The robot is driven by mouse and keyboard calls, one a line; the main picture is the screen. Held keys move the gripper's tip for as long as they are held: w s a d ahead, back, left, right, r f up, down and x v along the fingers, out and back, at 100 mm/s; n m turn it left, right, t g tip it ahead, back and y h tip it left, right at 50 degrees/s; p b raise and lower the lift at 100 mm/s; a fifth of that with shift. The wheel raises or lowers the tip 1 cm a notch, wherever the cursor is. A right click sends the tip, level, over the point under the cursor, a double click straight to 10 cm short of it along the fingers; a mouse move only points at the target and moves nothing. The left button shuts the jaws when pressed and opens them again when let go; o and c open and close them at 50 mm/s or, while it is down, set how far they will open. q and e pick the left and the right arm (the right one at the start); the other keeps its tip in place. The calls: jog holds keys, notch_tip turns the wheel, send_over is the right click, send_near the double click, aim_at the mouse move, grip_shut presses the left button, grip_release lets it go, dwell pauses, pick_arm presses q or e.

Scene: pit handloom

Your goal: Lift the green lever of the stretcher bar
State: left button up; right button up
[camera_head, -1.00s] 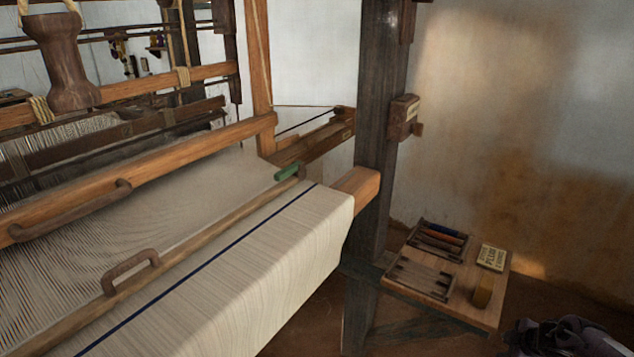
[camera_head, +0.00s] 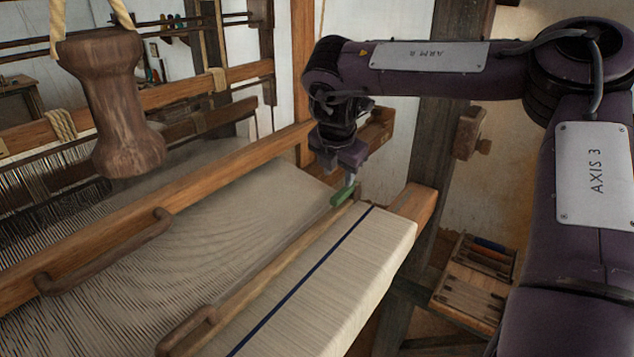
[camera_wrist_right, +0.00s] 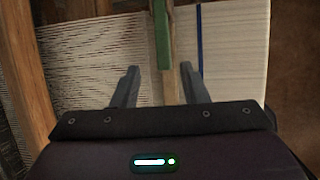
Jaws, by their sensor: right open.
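The green lever (camera_head: 344,194) sits at the far right end of the wooden stretcher bar (camera_head: 285,258), which lies across the woven cloth. My right gripper (camera_head: 351,180) is above the lever, pointing down. In the right wrist view the gripper (camera_wrist_right: 160,72) is open, its two fingers apart on either side of the bar's line. The lever (camera_wrist_right: 161,35) shows between and ahead of the fingertips there, and nothing is held. Whether a finger touches the lever cannot be told. My left gripper is not in view.
A wooden beam with a curved handle (camera_head: 105,255) crosses to the left of the bar. A dark loom post (camera_head: 425,150) stands just right of the gripper. A turned wooden piece (camera_head: 122,105) hangs at upper left. A small tool table (camera_head: 465,295) is at lower right.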

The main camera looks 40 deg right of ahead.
aim_at(342, 193)
jog(key=p+x, duration=0.2)
jog(key=x, duration=0.4)
jog(key=shift+d+f, duration=0.35)
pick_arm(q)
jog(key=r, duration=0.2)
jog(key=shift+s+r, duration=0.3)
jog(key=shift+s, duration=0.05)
pick_arm(e)
jog(key=shift+d+f, duration=0.15)
jog(key=shift+f, duration=0.2)
jog(key=shift+c, duration=0.4)
grip_shut()
